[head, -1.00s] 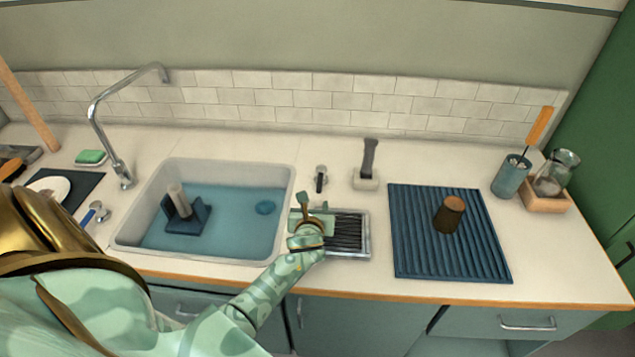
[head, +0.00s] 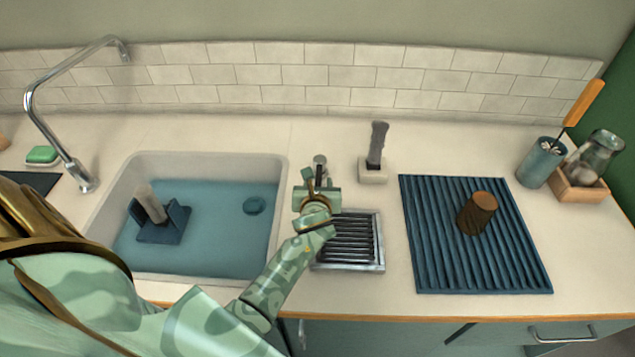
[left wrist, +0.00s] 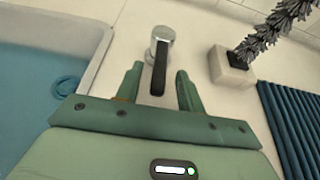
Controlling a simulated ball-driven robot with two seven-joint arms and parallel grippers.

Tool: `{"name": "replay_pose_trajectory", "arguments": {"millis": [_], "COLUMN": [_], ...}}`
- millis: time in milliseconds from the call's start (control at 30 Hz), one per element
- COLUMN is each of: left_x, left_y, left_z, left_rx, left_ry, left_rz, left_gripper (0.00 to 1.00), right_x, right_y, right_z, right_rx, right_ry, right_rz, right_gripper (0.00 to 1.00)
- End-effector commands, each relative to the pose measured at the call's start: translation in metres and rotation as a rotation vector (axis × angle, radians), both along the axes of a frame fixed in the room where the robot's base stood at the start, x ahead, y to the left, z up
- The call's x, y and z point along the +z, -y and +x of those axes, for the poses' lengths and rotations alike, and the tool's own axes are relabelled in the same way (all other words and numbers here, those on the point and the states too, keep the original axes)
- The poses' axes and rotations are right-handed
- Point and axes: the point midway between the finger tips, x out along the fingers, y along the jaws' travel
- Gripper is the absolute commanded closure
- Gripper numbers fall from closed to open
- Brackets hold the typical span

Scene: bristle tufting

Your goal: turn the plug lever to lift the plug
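The plug lever (head: 320,161) is a small chrome knob with a dark handle on the counter, right of the sink. In the left wrist view the lever (left wrist: 158,72) points toward me between my two fingers. My left gripper (head: 316,182) is just in front of it in the head view. In the left wrist view the left gripper (left wrist: 156,88) is open, with a finger on each side of the dark handle and visible gaps. The blue round plug (head: 255,205) lies in the water-filled sink (head: 282,215). My right gripper is not in view.
A metal drain grate (head: 378,262) lies below my left gripper. A brush in a white holder (head: 373,174) stands right of the lever. A blue ribbed mat (head: 420,275) carries a brown cup (head: 477,213). A chrome faucet (head: 45,120) rises left of the sink.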

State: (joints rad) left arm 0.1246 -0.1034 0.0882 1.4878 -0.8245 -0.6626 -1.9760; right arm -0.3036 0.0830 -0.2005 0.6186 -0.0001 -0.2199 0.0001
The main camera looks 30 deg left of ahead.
Motion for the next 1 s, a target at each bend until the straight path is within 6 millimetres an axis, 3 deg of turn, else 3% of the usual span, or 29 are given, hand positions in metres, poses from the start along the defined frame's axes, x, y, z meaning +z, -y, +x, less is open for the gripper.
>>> {"name": "replay_pose_trajectory", "arguments": {"millis": [33, 167, 567, 1000], "left_x": [0.0, 0.0, 0.003, 0.004], "left_y": [0.0, 0.0, -0.005, -0.037], "left_z": [0.0, 0.0, -0.003, -0.014], "left_rx": [0.0, 0.0, -0.044, -0.366], "left_ry": [0.0, 0.0, 0.0, -0.005], "left_rz": [0.0, 0.0, 0.004, 0.01], "left_gripper": [0.65, 1.0, 1.0, 1.0], "right_x": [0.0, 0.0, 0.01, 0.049], "right_y": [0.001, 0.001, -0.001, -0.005], "right_z": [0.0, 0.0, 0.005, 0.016], "right_rx": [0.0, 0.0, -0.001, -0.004], "right_ry": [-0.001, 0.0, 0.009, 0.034], "right_rz": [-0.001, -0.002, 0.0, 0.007], "right_gripper": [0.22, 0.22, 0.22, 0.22]}}
